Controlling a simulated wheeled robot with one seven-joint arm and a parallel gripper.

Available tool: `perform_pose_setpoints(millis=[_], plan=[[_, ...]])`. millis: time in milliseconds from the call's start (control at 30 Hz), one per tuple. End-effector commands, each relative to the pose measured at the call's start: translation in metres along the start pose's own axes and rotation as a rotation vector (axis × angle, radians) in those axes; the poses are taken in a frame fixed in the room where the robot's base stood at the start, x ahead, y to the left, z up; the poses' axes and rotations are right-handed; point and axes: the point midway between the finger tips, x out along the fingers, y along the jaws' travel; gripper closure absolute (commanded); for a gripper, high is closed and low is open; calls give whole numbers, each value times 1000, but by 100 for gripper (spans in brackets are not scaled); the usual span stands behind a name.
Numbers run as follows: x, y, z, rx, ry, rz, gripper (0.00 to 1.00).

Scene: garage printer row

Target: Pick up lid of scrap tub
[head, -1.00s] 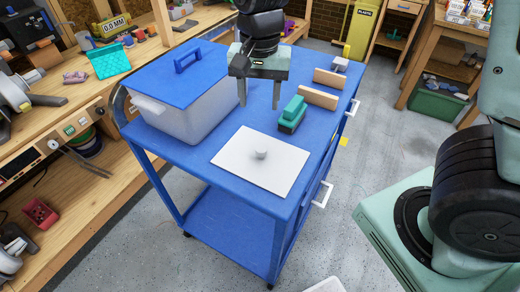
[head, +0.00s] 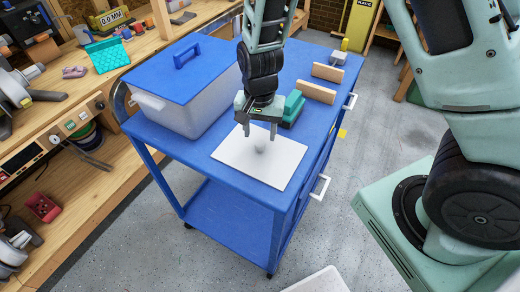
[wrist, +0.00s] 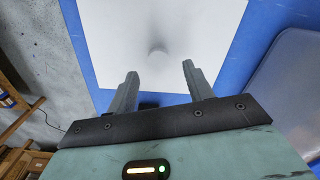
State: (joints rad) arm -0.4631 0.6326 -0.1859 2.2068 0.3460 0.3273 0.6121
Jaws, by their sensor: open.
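My gripper (head: 260,133) points down over the lid, open and empty. A large pale tub (head: 190,113) with a blue handled lid (head: 180,70) stands left of the white lid.
A green-and-dark block tool (head: 292,108) and wooden pieces (head: 316,92) stand behind the gripper on the cart (head: 195,152). A pale container edge (head: 318,281) shows on the floor at the bottom. A cluttered workbench runs along the left. Grey floor lies to the right.

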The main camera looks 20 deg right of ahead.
Motion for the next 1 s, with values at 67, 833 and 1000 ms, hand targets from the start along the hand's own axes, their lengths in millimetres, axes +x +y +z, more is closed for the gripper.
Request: perform_pose_setpoints(millis=[67,833,1000], plan=[[9,2,2,3,-4,5,49],[44,2,2,1,-1,0,97],[43,2,2,1,-1,0,97]])
